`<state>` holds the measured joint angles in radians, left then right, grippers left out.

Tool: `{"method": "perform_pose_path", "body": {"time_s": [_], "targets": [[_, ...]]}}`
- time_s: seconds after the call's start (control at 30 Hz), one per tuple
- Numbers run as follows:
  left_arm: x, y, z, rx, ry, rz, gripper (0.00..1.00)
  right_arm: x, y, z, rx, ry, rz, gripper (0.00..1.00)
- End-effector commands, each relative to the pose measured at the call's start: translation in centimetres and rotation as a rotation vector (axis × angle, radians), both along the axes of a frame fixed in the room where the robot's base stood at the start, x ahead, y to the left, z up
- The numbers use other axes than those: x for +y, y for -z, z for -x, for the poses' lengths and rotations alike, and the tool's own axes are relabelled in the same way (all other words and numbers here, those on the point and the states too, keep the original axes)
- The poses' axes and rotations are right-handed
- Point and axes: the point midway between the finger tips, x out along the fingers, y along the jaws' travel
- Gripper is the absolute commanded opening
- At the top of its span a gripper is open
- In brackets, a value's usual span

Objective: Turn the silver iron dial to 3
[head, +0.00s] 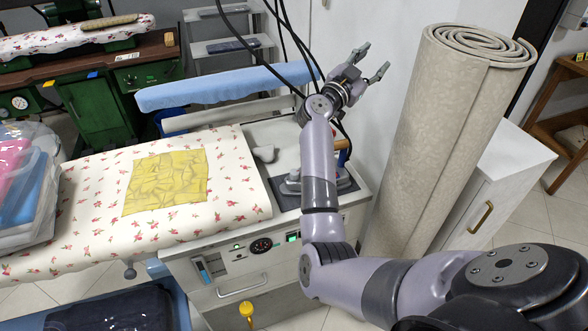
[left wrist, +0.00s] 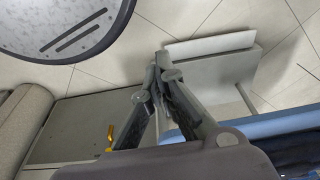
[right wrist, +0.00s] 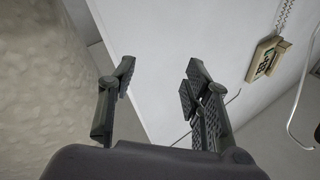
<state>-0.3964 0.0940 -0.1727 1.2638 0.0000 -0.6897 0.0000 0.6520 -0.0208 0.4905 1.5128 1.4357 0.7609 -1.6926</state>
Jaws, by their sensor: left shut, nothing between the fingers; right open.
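The silver iron (head: 291,187) rests on a dark pad at the right end of the pressing station, mostly hidden behind my right arm in the head view. Part of its brown handle (head: 342,145) shows right of that arm. I cannot make out the iron's dial or its setting. My right gripper (head: 374,59) is open and empty, raised beyond the iron near the white wall; its spread fingers also show in the right wrist view (right wrist: 160,72). My left gripper (left wrist: 164,66) is shut and empty in the left wrist view and outside the head view.
A floral ironing board (head: 90,225) bears a yellow cloth (head: 165,182). A control panel (head: 235,262) faces front. A tall rolled rug (head: 425,140) stands close right of my right arm. Black cables (head: 285,45) hang near the right gripper. A blue padded board (head: 215,88) lies behind.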

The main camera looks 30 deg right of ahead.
Motion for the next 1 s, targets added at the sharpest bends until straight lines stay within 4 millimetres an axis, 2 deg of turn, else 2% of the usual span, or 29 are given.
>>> {"method": "perform_pose_path", "body": {"time_s": [0.07,0.17,0.2,0.27,0.3,0.43,0.5,0.63,0.77,1.0], "targets": [[0.3,2.2,2.0,0.019,0.003,-0.002,0.0,-1.7,3.1,0.3,0.042,0.12,-0.247,0.45],[0.7,4.6,4.4,0.035,0.006,-0.005,0.0,-0.7,8.0,-0.2,0.164,0.194,-0.596,0.45],[0.9,5.4,5.4,0.041,0.008,-0.006,0.0,0.7,9.7,-0.7,0.227,0.194,-0.737,0.45],[1.2,6.5,6.9,0.049,0.01,-0.007,0.0,3.5,11.6,-1.6,0.333,0.162,-0.937,0.45],[1.4,7.1,7.9,0.054,0.01,-0.008,0.0,5.8,12.5,-2.2,0.407,0.123,-1.059,0.45],[1.9,8.5,10.5,0.066,0.014,-0.011,0.0,13.1,12.9,-3.9,0.635,-0.056,-1.364,0.45],[2.2,9.0,11.5,0.07,0.016,-0.012,0.0,16.3,12.3,-4.3,0.734,-0.154,-1.467,0.45],[2.4,9.4,12.6,0.074,0.017,-0.012,0.0,19.7,11.3,-4.4,0.848,-0.275,-1.569,0.45],[2.4,9.7,12.9,0.075,0.018,-0.012,0.0,20.7,11.8,-4.3,0.884,-0.31,-1.596,0.45],[2.5,10.2,12.9,0.076,0.018,-0.012,0.0,20.4,16.1,-4.0,0.885,-0.303,-1.594,0.45]]}}
